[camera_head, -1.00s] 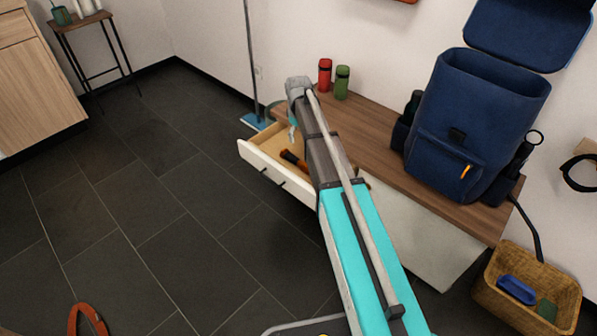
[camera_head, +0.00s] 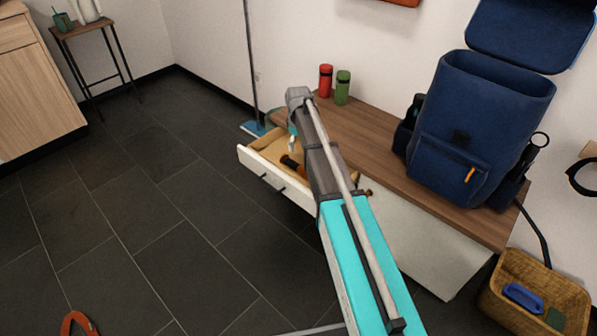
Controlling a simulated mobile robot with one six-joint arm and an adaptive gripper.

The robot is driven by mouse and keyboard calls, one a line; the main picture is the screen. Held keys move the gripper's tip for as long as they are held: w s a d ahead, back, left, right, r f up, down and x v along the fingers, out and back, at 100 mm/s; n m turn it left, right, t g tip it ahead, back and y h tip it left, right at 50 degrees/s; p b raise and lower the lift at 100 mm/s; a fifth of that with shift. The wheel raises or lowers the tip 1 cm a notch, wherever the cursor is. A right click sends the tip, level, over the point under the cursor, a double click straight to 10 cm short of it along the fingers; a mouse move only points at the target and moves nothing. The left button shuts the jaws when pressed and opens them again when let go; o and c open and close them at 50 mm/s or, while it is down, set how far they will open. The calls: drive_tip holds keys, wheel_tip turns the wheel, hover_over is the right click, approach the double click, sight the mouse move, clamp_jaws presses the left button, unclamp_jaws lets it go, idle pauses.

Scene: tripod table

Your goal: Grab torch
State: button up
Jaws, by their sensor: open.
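An open white drawer (camera_head: 262,172) in the bench holds a dark, orange-marked item (camera_head: 290,162), which looks like the torch. My arm hides part of it. My gripper (camera_head: 293,146) points down over the drawer, just above and behind the dark item in the picture. The fingers are small here and partly hidden by my wrist. The gripper is open and seems to hold nothing.
On the wooden bench top (camera_head: 375,145) stand a red bottle (camera_head: 325,81), a green bottle (camera_head: 342,88) and a blue backpack (camera_head: 465,130). A wicker basket (camera_head: 500,310) is on the floor at right. A blue mop (camera_head: 254,128) leans behind the drawer. The tiled floor at left is mostly clear.

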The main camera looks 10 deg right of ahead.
sight(299, 165)
drive_tip(key=shift+f+b, duration=3.2)
drive_tip(key=shift+f, duration=0.3)
drive_tip(key=shift+f, duration=0.1)
drive_tip(key=shift+w+d+f+b, duration=0.15)
drive_tip(key=shift+f+b, duration=2.35)
drive_tip(key=shift+b, duration=0.1)
drive_tip(key=shift+c, duration=0.3)
clamp_jaws()
